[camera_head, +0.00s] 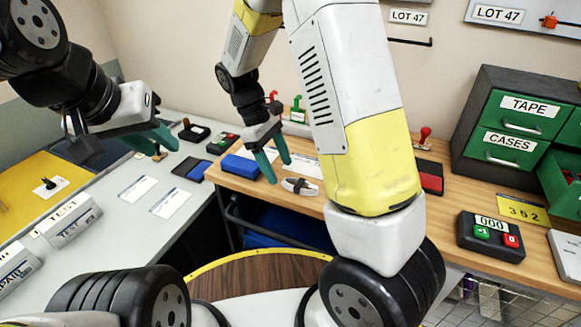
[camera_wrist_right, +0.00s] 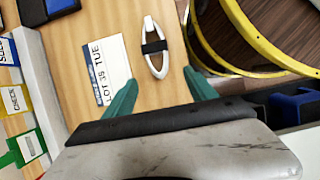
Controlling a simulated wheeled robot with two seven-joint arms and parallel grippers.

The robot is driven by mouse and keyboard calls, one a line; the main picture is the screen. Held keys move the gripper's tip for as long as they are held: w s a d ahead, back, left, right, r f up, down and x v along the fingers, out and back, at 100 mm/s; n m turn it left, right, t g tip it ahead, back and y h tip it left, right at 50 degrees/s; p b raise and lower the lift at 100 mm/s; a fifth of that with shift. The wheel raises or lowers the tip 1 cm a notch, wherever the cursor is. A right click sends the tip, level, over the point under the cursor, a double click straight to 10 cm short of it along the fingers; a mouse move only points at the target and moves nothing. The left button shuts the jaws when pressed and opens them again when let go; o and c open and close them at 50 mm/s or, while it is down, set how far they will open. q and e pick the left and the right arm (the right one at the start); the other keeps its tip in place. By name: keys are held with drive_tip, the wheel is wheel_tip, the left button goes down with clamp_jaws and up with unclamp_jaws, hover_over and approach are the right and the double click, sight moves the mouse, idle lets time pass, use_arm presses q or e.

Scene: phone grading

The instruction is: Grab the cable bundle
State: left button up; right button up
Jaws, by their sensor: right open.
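The cable bundle (camera_head: 299,187) is a white loop with a dark band around its middle. It lies on the wooden bench near its front edge, and it also shows in the right wrist view (camera_wrist_right: 150,65). My right gripper (camera_head: 280,171) is open and empty above the bench, just left of the bundle in the head view. In the right wrist view the bundle lies ahead of the two spread teal fingertips (camera_wrist_right: 160,80), apart from them. My left gripper (camera_head: 167,149) is over the grey table at left; its fingers overlap, so its opening is unclear.
A printed card (camera_wrist_right: 106,70) lies beside the bundle. A blue box (camera_head: 246,166) sits left of it on the bench. A yellow-rimmed round surface (camera_wrist_right: 238,62) is close on the other side. A red pad (camera_head: 430,177) and drawers (camera_head: 506,121) stand farther right.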

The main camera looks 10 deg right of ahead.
sight(285, 178)
drive_tip(key=shift+x, duration=1.5)
drive_tip(key=shift+d, duration=0.1)
clamp_jaws()
drive_tip(key=shift+r, duration=0.1)
